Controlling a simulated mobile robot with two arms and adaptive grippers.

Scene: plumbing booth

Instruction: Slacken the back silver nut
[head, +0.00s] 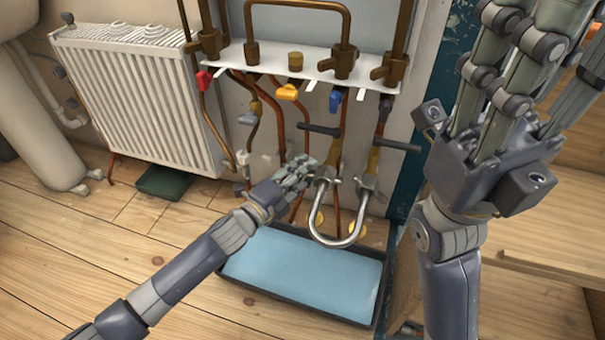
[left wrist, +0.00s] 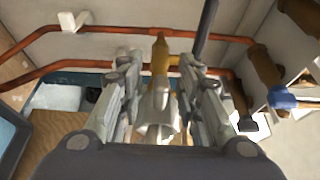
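A silver U-shaped pipe (head: 338,240) hangs below the pipework in the head view, with one silver nut (head: 325,176) at its left end and another (head: 369,186) at its right end. My left gripper (head: 300,172) reaches in from the left, its fingers at the left nut. In the left wrist view, its two fingers (left wrist: 160,90) stand apart on either side of a silver nut (left wrist: 161,101) below a brass fitting (left wrist: 160,58). Small gaps seem to show beside the nut; contact is unclear. My right gripper (head: 530,50) is raised, open and empty, at the right.
A black-rimmed tray with a blue inside (head: 300,271) lies on the floor under the U-pipe. Valves with red (head: 204,80), yellow (head: 288,92) and blue (head: 335,100) handles are above. A white radiator (head: 140,100) stands left; a wooden bench (head: 540,235) stands right.

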